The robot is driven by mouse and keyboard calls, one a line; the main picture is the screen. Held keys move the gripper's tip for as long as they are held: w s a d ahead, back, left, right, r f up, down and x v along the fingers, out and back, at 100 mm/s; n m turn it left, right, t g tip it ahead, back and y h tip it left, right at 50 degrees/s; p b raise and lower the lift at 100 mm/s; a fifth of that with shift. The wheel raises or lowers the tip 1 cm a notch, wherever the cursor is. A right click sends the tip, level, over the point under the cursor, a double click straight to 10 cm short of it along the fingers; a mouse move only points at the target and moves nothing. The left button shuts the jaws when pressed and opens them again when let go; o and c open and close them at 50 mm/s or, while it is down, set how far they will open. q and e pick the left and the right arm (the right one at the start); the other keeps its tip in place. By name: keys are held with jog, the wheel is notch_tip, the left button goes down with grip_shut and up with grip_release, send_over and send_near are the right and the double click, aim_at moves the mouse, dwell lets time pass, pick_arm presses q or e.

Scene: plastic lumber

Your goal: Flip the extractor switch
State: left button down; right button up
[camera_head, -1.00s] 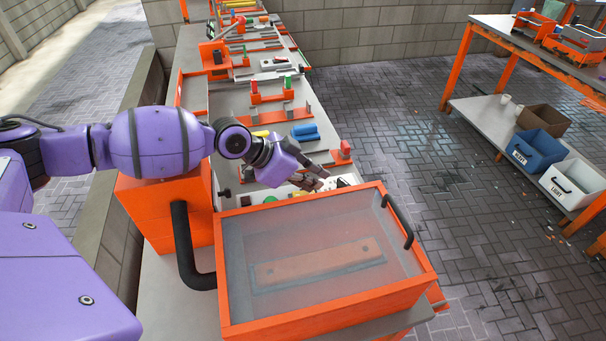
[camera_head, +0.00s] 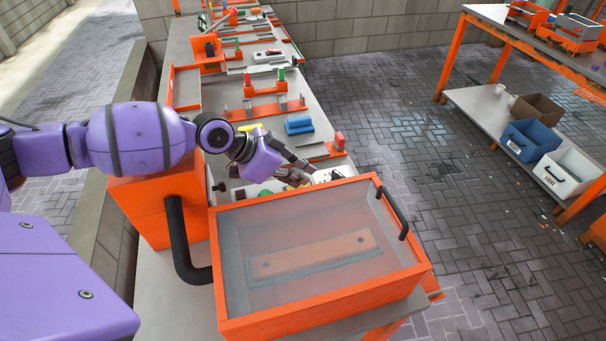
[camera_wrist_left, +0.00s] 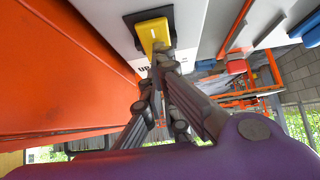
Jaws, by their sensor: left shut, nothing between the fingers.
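In the left wrist view, a yellow switch (camera_wrist_left: 153,32) on a black base sits on a white panel (camera_wrist_left: 190,15), with partly hidden lettering beside it. My left gripper (camera_wrist_left: 163,58) is shut and empty, its fingertips right at the switch's near end; whether they touch it I cannot tell. In the head view, my left gripper (camera_head: 312,172) reaches low behind the far edge of the orange clear-topped box (camera_head: 325,316), beside a white unit with dark parts (camera_head: 336,173). The yellow switch is not clearly seen there. My right gripper is not in view.
The clear-topped box has a black handle (camera_head: 395,213) on its right and holds a brown plank (camera_head: 313,254). A black pipe (camera_head: 181,240) stands at its left. Blue (camera_head: 532,140) and white (camera_head: 568,172) bins sit on a shelf at right. The paved floor between is open.

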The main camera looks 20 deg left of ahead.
pick_arm(q)
jog(key=v, duration=0.7)
jog(key=shift+r, duration=0.15)
jog(key=shift+w+d, duration=0.1)
